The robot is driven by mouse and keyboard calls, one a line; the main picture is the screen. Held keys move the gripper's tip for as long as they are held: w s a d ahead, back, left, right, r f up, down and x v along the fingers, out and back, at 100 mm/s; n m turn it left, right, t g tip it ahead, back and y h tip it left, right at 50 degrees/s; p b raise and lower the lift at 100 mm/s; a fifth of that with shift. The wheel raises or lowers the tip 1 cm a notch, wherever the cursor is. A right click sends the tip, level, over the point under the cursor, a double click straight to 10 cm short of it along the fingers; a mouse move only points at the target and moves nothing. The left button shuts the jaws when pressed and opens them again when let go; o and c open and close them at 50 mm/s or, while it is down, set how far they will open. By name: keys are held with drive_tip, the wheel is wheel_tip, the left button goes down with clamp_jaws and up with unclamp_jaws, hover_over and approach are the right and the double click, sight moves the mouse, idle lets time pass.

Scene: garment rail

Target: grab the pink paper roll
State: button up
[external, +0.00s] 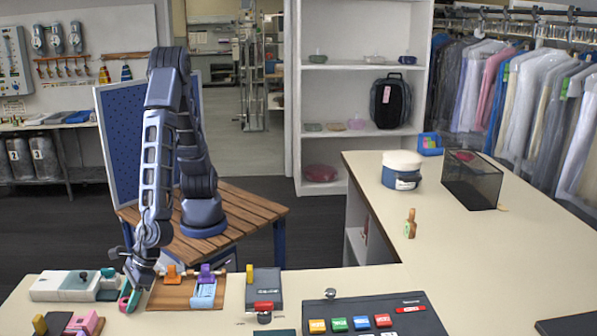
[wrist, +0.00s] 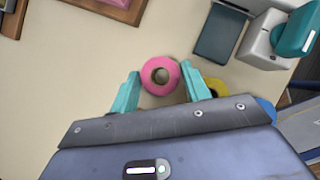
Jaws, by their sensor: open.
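The pink paper roll (wrist: 150,83) is a ring with a hole in its middle, lying flat on the cream counter. In the wrist view, my gripper (wrist: 160,70) is open, with one teal finger on each side of the roll. The right finger looks very close to it; I cannot tell whether they touch. In the external view, my gripper (external: 131,298) points down at the counter's front left, and the pink roll (external: 123,302) is partly hidden by it.
A yellow ring (wrist: 217,86) sits just right of the right finger, partly hidden. A dark pad (wrist: 220,36) and a white device with a teal part (wrist: 268,38) stand beyond it. A wooden tray (external: 172,295) lies right of my gripper. Counter left of the roll is bare.

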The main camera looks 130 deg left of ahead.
drive_tip(key=c, duration=0.6)
drive_tip(key=shift+c, duration=0.2)
